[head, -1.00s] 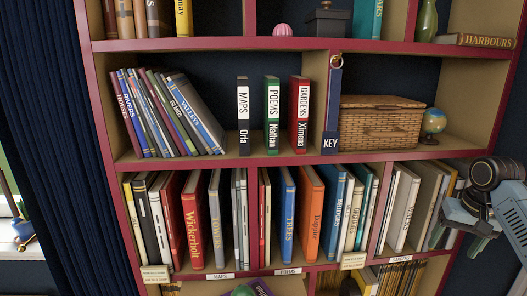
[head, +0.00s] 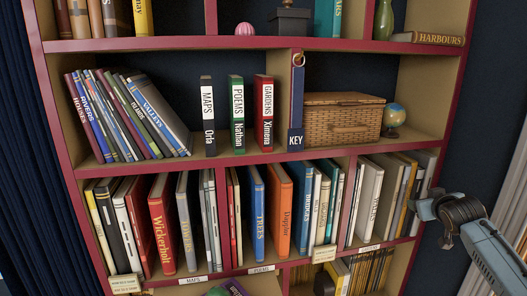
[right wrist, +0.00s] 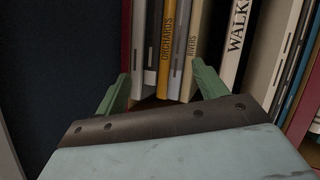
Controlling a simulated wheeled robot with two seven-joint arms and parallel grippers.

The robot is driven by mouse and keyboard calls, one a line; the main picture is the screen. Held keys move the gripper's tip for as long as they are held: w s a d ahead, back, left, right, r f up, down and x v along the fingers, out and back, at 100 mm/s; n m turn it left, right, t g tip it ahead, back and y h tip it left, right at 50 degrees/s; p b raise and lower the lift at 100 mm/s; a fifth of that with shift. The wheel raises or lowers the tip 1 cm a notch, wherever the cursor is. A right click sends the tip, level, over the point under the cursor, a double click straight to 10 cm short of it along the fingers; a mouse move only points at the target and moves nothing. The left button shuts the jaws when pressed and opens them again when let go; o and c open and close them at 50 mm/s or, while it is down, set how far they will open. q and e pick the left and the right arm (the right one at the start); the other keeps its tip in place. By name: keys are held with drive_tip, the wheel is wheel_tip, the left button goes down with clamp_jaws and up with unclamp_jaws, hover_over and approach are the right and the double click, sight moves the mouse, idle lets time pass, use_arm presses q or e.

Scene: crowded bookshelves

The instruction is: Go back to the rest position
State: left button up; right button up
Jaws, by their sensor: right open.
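My right gripper (right wrist: 160,72) is open and empty in the right wrist view, its two green fingers spread apart. Beyond the fingers stand upright books, among them a yellow one titled ORCHARDS (right wrist: 166,45) and a white one titled WALK (right wrist: 237,45). In the head view my right arm comes in from the lower right, by the bookcase's right edge; the gripper fingers there are mostly hidden by the wrist. My left gripper is not in view.
The red-edged bookcase (head: 250,163) fills the head view. Its middle shelf has separate books MAPS (head: 207,115), POEMS (head: 237,113) and GARDENS (head: 264,112), a KEY bookmark (head: 297,100), a wicker basket (head: 340,118) and a small globe (head: 394,116). The lower row is crowded with books.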

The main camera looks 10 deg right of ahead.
wheel_tip(320, 180, up, 9)
drive_tip(key=w+a+n+t, duration=0.2)
drive_tip(key=n+t, duration=0.3)
drive_tip(key=t, duration=0.1)
drive_tip(key=s+a+f+g+y, duration=0.1)
drive_tip(key=s+a+f+g, duration=0.2)
drive_tip(key=f, duration=1.1)
drive_tip(key=s+a+f+g+y, duration=0.1)
drive_tip(key=s+a+f+g, duration=0.3)
drive_tip(key=f, duration=1)
drive_tip(key=s+a+f+y, duration=0.15)
drive_tip(key=s+f, duration=0.45)
drive_tip(key=f, duration=0.7)
drive_tip(key=s+a+f+m+g, duration=0.1)
drive_tip(key=s+a+f+g, duration=0.4)
drive_tip(key=s+f, duration=0.8)
drive_tip(key=s+a+f+g, duration=0.2)
drive_tip(key=s+a+f, duration=0.65)
drive_tip(key=s, duration=0.65)
drive_tip(key=s+a+f+g+y+b, duration=0.1)
drive_tip(key=s+a+f+g, duration=0.2)
drive_tip(key=s, duration=0.7)
drive_tip(key=s+a+f+g+y+b, duration=0.1)
drive_tip(key=s+a+f, duration=0.35)
drive_tip(key=s, duration=0.65)
wheel_tip(320, 180, down, 13)
drive_tip(key=d+b, duration=0.1)
drive_tip(key=b, duration=1.1)
drive_tip(key=shift+w+m, duration=0.35)
drive_tip(key=shift+m, duration=0.05)
